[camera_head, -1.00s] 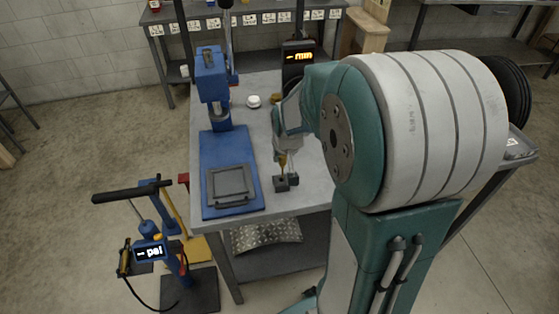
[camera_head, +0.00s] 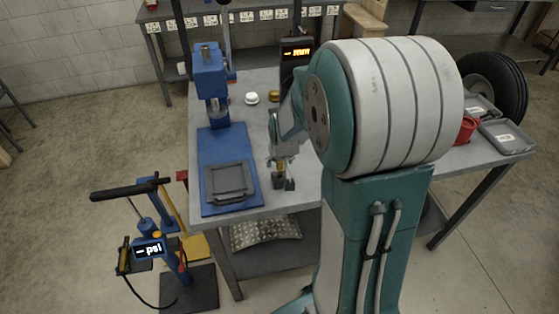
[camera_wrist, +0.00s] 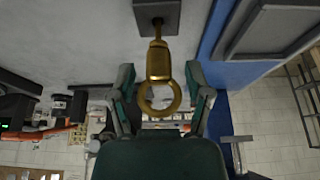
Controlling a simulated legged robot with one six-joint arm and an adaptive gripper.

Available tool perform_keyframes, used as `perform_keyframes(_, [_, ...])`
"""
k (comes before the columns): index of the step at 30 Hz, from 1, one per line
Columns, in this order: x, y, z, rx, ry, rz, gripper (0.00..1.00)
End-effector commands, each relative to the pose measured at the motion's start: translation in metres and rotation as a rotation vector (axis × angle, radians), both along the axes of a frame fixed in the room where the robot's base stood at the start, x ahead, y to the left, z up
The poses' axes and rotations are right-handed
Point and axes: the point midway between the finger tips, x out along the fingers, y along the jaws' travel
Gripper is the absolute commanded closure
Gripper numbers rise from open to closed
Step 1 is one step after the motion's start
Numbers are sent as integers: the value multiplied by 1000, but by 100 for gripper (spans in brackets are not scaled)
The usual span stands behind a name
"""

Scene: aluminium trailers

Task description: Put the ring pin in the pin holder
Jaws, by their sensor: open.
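The ring pin (camera_wrist: 159,62) is brass, with a ring at one end. In the wrist view its shank points to the top of the picture, with its thin tip at the dark grey pin holder (camera_wrist: 145,14). The tip appears to enter the holder, but the depth is hidden. My gripper (camera_wrist: 160,76) is open, with a finger on each side of the ring and visible gaps between. In the head view the pin (camera_head: 281,168) stands upright and small above the holder (camera_head: 278,183), partly hidden by my gripper.
A blue press (camera_head: 217,155) with a dark square plate stands left of the holder on the grey table (camera_head: 260,207). A white round piece (camera_head: 252,98) and a brass one (camera_head: 274,96) lie behind. A red cup (camera_head: 467,129) and grey trays (camera_head: 507,137) are at right.

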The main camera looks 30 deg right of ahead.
Motion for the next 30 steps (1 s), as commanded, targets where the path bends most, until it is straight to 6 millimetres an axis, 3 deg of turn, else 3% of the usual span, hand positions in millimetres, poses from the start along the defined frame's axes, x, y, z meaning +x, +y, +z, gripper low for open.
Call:
perform_keyframes(8, [-4, 1, 15, -1, -4, 0, 36])
perform_keyframes(21, [-34, 10, 88, -1, -5, 0, 36])
perform_keyframes(30, [-46, 15, 115, -1, -3, 4, 36])
